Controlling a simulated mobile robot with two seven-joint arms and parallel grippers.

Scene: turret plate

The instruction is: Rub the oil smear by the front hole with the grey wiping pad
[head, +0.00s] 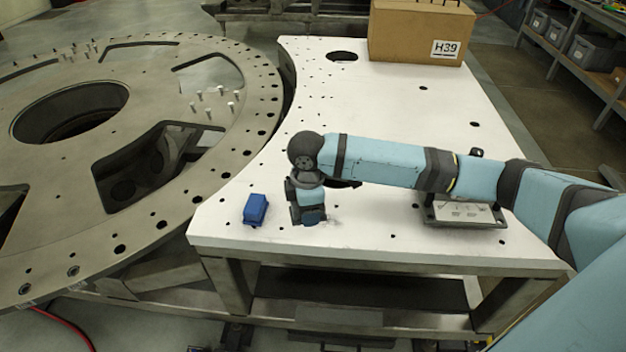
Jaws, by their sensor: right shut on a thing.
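My right gripper (309,218) points down at the white plate (400,95), low over its front left part. It is shut on what I take to be the grey wiping pad, which is mostly hidden by the gripper. A faint greyish mark, perhaps the oil smear (334,222), shows just right of the fingertips; I cannot tell its full extent. The front hole (348,183) lies behind the gripper, partly covered by my right arm. My left gripper is not in view.
A blue block (255,210) stands on the plate just left of the gripper. A metal fixture (463,213) sits to the right, under my forearm. A cardboard box (422,32) marked H39 stands at the back. The large round turret ring (160,60) is at left.

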